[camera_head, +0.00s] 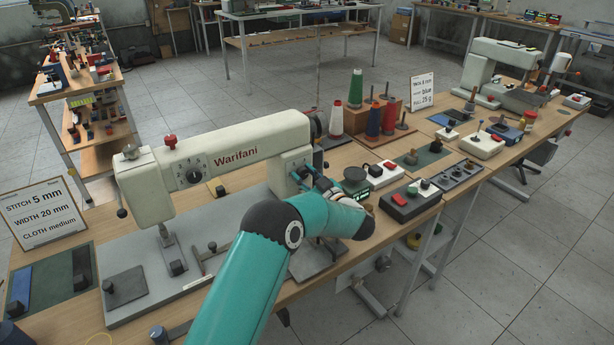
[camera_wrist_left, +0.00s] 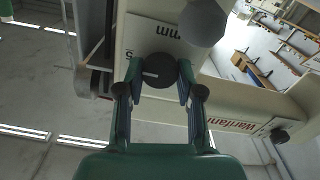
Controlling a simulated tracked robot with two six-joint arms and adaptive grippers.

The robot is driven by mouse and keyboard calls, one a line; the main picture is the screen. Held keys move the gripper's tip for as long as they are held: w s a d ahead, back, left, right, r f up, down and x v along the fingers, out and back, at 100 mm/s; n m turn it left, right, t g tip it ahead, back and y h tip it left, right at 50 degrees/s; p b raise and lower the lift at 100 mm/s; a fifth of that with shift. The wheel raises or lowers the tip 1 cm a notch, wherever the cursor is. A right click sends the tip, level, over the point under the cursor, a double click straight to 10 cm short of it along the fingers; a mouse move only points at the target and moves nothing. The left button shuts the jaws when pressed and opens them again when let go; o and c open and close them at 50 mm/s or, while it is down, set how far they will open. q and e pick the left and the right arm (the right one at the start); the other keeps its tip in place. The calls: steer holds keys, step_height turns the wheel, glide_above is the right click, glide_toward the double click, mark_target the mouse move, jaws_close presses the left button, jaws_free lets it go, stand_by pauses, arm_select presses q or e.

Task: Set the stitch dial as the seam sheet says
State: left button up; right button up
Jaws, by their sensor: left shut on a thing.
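The seam sheet (camera_head: 45,212) stands at the left and reads STITCH 5 mm, WIDTH 20 mm, CLOTH medium. The cream Warifani sewing machine (camera_head: 240,150) stands on the bench. My left gripper (camera_head: 316,182) is at the pillar at its right end. In the left wrist view, the fingers (camera_wrist_left: 160,76) are shut on a round black dial knob (camera_wrist_left: 162,66) with a white pointer line. The line points left in that picture. My right gripper is not in view.
A second black dial (camera_head: 194,174) is on the machine's front. Thread cones (camera_head: 355,90) stand behind the pillar. A switch box (camera_head: 410,201) and a white control box (camera_head: 383,174) lie right of my gripper. A second sewing machine (camera_head: 500,65) stands at the back right.

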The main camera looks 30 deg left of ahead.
arm_select(q)
steer(key=shift+s+a+f, duration=0.15)
steer(key=shift+a+f, duration=0.05)
steer(key=shift+f, duration=0.15)
steer(key=o, duration=1.2)
steer(key=shift+c, duration=0.2)
steer(key=shift+r, duration=0.1)
steer(key=shift+d, duration=0.1)
steer(key=shift+d, duration=0.45)
steer(key=v, duration=1.1)
